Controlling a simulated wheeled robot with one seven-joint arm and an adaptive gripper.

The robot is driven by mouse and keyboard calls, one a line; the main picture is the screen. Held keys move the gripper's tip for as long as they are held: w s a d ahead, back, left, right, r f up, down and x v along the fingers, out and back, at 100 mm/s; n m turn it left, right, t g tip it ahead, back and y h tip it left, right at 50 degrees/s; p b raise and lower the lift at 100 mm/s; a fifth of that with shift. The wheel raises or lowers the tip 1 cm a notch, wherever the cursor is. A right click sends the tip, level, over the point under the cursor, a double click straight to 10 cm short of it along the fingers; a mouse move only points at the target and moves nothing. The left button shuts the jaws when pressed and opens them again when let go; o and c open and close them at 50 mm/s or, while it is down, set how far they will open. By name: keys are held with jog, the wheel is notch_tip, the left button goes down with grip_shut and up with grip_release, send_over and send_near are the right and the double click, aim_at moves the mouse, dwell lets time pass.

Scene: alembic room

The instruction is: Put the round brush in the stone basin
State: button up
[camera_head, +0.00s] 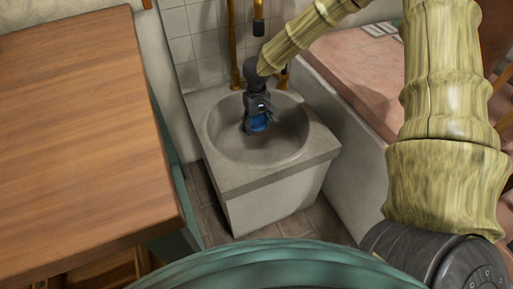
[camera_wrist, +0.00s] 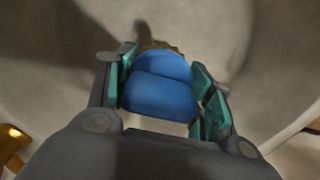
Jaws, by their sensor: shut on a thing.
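The round brush, of which a blue rounded part shows in the wrist view (camera_wrist: 160,92), is between the fingers of my gripper (camera_wrist: 160,98). My gripper is shut on it, with teal pads on both sides. Some brown bristle-like material shows just beyond the blue part. In the head view, my gripper (camera_head: 257,118) points down inside the stone basin (camera_head: 222,150), and a bit of blue (camera_head: 259,122) shows at its tip. The basin is grey with a round bowl. I cannot tell whether the brush touches the bowl's bottom.
A wooden tabletop (camera_head: 80,130) fills the left side. Brass pipes (camera_head: 233,45) stand behind the basin against the tiled wall (camera_head: 195,35). A pinkish ledge (camera_head: 350,65) lies to the right. A teal rounded surface (camera_head: 290,265) shows at the bottom.

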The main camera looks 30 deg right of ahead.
jog(key=b, duration=0.3)
send_over(258, 146)
notch_tip(258, 146, down, 6)
jog(key=shift+f, duration=0.1)
jog(key=shift+f+b, duration=0.7)
jog(key=shift+f, duration=1.2)
jog(key=shift+r, duration=0.1)
jog(key=o, duration=1.1)
notch_tip(258, 146, up, 8)
jog(key=p, duration=0.3)
jog(key=shift+f+p, duration=0.25)
jog(key=shift+p, duration=0.05)
